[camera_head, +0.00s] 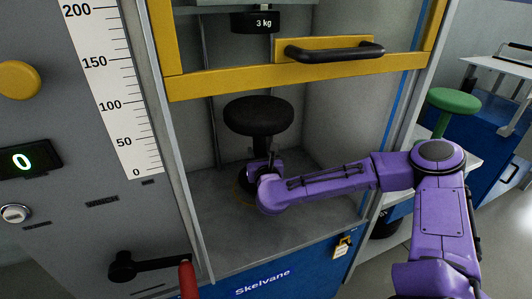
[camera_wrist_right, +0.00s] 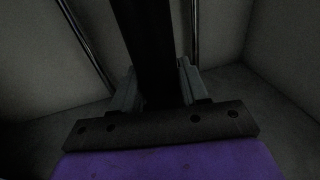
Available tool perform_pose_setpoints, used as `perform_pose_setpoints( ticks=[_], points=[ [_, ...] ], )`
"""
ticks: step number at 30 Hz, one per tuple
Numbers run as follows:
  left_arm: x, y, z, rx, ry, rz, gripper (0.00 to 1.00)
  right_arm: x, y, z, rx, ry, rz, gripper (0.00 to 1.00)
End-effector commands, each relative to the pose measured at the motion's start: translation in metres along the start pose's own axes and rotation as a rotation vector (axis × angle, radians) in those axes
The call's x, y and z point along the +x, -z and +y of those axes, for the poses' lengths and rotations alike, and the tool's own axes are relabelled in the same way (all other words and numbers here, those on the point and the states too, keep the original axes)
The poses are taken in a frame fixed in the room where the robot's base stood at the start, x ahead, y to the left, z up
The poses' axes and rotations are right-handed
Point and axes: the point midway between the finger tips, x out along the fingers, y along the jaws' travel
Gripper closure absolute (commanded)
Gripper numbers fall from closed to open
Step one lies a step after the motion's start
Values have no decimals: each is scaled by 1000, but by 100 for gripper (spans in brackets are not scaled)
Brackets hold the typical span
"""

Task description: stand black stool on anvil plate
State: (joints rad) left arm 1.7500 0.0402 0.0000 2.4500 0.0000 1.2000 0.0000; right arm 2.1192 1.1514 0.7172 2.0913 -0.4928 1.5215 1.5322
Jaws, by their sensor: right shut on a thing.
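The black stool (camera_head: 259,116) stands upright inside the test machine, its round seat below the 3 kg weight (camera_head: 255,22) and apart from it. My right gripper (camera_head: 263,168) reaches in from the right and is shut on the stool's post. The dark post (camera_wrist_right: 152,45) rises between the two fingers of the right gripper (camera_wrist_right: 157,85) in the right wrist view. The stool's base is mostly hidden behind my gripper. A curved yellowish edge (camera_head: 238,194) shows beside it on the grey floor, perhaps the anvil plate's rim; whether the base touches it I cannot tell. My left gripper is not in view.
A raised yellow guard frame with a black handle (camera_head: 335,52) crosses above my arm. A crank with a red grip (camera_head: 187,278) sticks out at the front left. A padlock (camera_head: 343,246) hangs on the blue front. A green stool (camera_head: 453,100) stands outside, right.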

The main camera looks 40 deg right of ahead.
Motion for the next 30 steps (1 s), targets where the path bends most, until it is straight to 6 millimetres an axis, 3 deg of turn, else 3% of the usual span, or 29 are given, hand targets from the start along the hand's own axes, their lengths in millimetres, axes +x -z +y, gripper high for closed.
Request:
perform_pose_setpoints(
  ticks=[4, 10, 21, 22, 23, 24, 30],
  points=[
    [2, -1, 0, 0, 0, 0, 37, 8, 6, 4, 0, -3, -8, 100],
    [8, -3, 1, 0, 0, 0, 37, 11, 36, 5, 1, -3, -6, 100],
    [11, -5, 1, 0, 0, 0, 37, 11, 40, 5, 3, -3, -8, 100],
    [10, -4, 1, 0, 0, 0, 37, 11, 43, 4, 0, -1, -1, 46],
    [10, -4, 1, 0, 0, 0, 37, 11, 42, 4, 0, -1, -1, 36],
    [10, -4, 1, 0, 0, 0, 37, 11, 42, 4, 0, -1, -1, 30],
    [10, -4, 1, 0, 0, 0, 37, 11, 42, 4, 0, -1, -1, 30]
  ],
)
